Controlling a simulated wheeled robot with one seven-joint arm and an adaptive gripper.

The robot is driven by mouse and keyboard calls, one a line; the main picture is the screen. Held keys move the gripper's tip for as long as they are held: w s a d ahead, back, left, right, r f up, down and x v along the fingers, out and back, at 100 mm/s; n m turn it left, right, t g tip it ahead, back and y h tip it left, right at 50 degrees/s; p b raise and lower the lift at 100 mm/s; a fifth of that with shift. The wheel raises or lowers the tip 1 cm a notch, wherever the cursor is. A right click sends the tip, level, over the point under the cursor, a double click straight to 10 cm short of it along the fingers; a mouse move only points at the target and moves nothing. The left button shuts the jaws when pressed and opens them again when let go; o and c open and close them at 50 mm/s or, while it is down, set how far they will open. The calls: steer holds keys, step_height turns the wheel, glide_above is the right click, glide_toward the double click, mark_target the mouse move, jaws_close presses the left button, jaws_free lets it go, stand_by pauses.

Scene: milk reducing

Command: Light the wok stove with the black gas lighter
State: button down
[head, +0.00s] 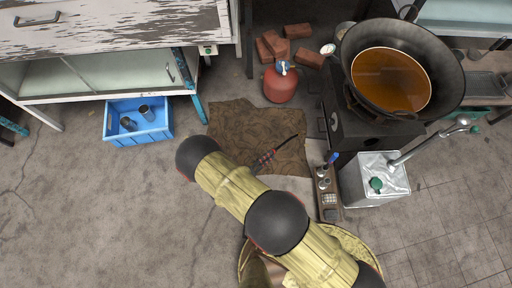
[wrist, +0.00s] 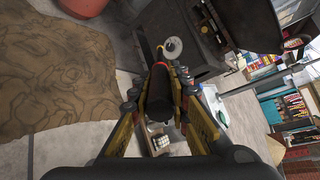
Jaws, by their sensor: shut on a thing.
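The black gas lighter (head: 287,143) shows in the head view as a thin dark rod pointing up and right from my gripper (head: 264,161). In the wrist view, my gripper (wrist: 162,105) has its yellow and black fingers shut on both sides of the lighter's black handle (wrist: 160,88). The wok stove (head: 352,130) stands at the upper right of the head view, with a large black wok (head: 447,75) of amber liquid on it. The lighter is apart from the stove, to its left, above a brown cloth. The burner is hidden under the wok. I see no flame.
A red gas bottle (head: 280,86) and loose bricks (head: 272,42) are left of the stove. A blue crate (head: 155,131) is left. The brown cloth (head: 235,125) lies flat.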

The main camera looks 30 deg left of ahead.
steer(key=r, duration=0.1)
steer(key=d+r+h, duration=0.1)
steer(key=shift+w+d+r+m+t, duration=0.1)
steer(key=shift+r+m+t, duration=0.2)
steer(key=shift+r+m, duration=0.1)
steer(key=shift+r+t, duration=0.3)
steer(key=shift+t, duration=0.3)
steer(key=w+d, duration=0.6)
steer(key=w, duration=0.3)
steer(key=w+d, duration=0.6)
steer(key=w, duration=0.4)
steer(key=shift+d+h, duration=0.3)
steer(key=shift+w+d, duration=0.25)
steer(key=shift+w, duration=0.25)
steer(key=shift+s+a, duration=0.1)
steer(key=a+f+v, duration=0.1)
steer(key=a+v, duration=0.1)
steer(key=v, duration=0.7)
steer(key=shift+a, duration=0.15)
